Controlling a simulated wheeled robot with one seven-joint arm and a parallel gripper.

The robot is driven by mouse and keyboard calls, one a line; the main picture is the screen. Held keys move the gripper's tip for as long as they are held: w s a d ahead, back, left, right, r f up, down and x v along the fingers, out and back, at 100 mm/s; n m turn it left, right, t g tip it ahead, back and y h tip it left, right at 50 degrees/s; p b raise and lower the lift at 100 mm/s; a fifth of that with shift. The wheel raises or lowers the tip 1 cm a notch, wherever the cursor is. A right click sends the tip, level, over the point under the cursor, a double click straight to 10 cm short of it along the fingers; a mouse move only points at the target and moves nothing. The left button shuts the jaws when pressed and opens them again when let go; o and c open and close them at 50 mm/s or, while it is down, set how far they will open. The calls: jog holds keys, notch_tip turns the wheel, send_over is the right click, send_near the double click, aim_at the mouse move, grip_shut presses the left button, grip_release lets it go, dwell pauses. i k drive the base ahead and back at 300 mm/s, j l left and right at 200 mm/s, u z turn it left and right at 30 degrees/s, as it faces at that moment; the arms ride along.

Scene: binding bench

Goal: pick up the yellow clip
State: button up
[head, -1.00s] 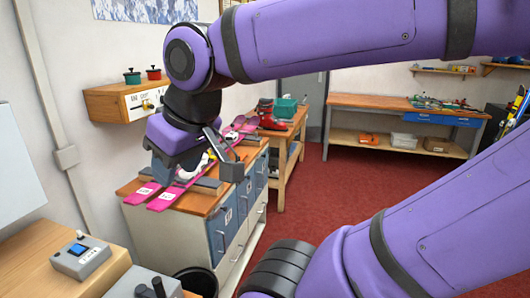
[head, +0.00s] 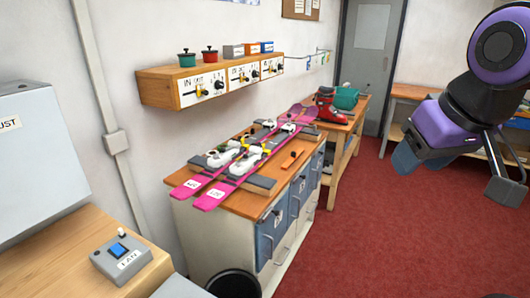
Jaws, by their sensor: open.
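A small yellow piece (head: 241,147) shows between the two pink skis (head: 215,192) on the wooden-topped bench (head: 243,207); it may be the yellow clip, but it is too small to be sure. White and black bindings (head: 222,157) sit on the skis around it. My gripper (head: 455,174) hangs at the right of the head view, well to the right of the bench and apart from everything. Its jaws are spread and nothing shows between them.
A wall shelf (head: 190,98) carries labelled panels with small yellow parts, two pots and several small boxes. A black bin (head: 233,284) stands in front. Red floor (head: 370,235) is open to the right.

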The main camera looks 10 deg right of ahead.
aim_at(266, 151)
jog(key=i+l+u, duration=0.1)
jog(key=u, duration=0.35)
jog(key=i+l+u, duration=0.1)
jog(key=u, duration=0.35)
jog(key=i+l+u, duration=0.15)
jog(key=l, duration=0.35)
jog(key=i+l+u, duration=0.15)
jog(key=l, duration=0.35)
jog(key=i+l+u, duration=0.2)
jog(key=l, duration=0.35)
jog(key=l+u, duration=0.15)
jog(key=l, duration=0.8)
jog(key=i+l, duration=0.1)
jog(key=l, duration=0.3)
